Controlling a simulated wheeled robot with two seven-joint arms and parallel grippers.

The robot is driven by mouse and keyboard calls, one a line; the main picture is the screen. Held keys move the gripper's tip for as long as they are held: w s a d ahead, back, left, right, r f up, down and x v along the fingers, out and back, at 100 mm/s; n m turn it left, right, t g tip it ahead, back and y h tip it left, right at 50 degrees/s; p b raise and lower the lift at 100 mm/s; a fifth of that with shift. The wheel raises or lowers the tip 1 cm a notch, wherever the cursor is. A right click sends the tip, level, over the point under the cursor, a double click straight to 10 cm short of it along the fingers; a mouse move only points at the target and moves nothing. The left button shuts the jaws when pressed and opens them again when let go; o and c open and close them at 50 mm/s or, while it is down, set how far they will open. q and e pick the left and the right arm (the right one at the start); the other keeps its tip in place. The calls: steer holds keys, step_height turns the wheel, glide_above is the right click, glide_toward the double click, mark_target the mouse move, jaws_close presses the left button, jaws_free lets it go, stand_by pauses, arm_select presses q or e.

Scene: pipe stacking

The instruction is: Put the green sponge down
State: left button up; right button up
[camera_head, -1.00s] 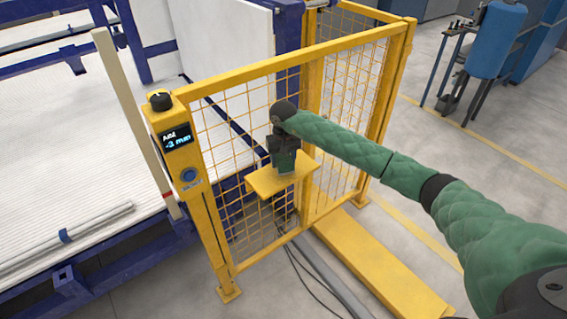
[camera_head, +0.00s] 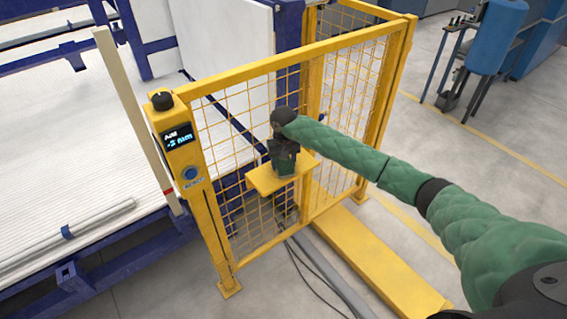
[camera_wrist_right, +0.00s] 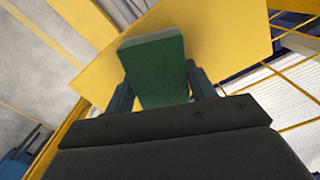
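The green sponge (camera_wrist_right: 155,65) is a dark green block between the two fingers of my right gripper (camera_wrist_right: 158,78) in the right wrist view. The fingertips lie against its sides, so the gripper looks shut on it. In the head view my right gripper (camera_head: 284,152) points down over the small yellow shelf (camera_head: 262,182) on the fence. The sponge's underside is at or just above the shelf; I cannot tell if it touches. My left gripper is not in view.
The yellow mesh fence (camera_head: 240,78) stands just behind and around the shelf. A yellow post with a display (camera_head: 178,136) and knob is to the left. Cables (camera_head: 312,268) run on the floor below. A blue machine frame (camera_head: 95,265) is at left.

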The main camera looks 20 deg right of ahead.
steer(key=o, duration=0.4)
steer(key=shift+c, duration=0.2)
steer(key=shift+r, duration=0.1)
